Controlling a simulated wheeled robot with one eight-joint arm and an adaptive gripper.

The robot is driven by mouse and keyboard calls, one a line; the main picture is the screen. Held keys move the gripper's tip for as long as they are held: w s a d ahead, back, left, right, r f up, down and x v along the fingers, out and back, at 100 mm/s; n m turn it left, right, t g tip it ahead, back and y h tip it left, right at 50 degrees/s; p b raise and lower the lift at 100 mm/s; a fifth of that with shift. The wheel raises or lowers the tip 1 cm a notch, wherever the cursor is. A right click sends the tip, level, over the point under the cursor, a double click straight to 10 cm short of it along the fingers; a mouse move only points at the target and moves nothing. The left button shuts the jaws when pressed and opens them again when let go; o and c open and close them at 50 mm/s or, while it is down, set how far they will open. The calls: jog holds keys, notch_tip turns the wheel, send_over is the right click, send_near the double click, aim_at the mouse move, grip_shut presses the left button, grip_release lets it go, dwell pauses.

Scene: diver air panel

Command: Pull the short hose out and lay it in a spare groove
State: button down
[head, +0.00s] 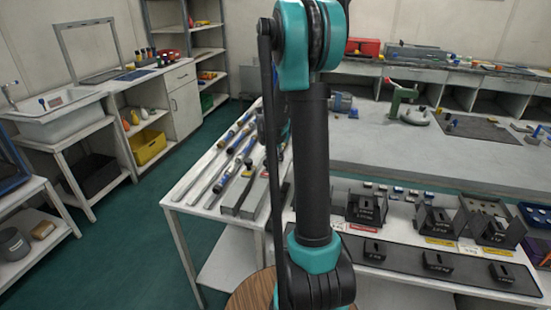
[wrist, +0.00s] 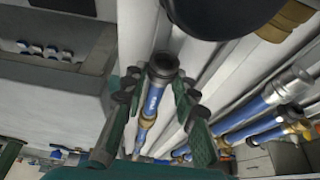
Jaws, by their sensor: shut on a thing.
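My gripper (wrist: 160,88) shows in the wrist view with its two green fingers on either side of a blue hose (wrist: 151,103) with a dark round end fitting. It is shut on this hose near that fitting. The hose runs down the picture between the fingers, and its far part is partly hidden. Pale grooves (wrist: 222,78) lie beside it, and other blue hoses (wrist: 262,102) with metal ends lie to the right. In the head view, several hoses (head: 236,147) lie side by side on the white table's left part; my arm hides my gripper and the held hose.
Grey blocks (head: 241,193) lie at the table's front left. Black labelled holders (head: 366,207) and a dark strip with small black blocks (head: 437,262) stand to the right of my arm. A sink (head: 62,113) and shelves are at the left, past open green floor (head: 165,205).

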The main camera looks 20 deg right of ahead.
jog(key=shift+s+a, duration=0.65)
jog(key=shift+s, duration=0.25)
jog(key=shift+r, duration=3.05)
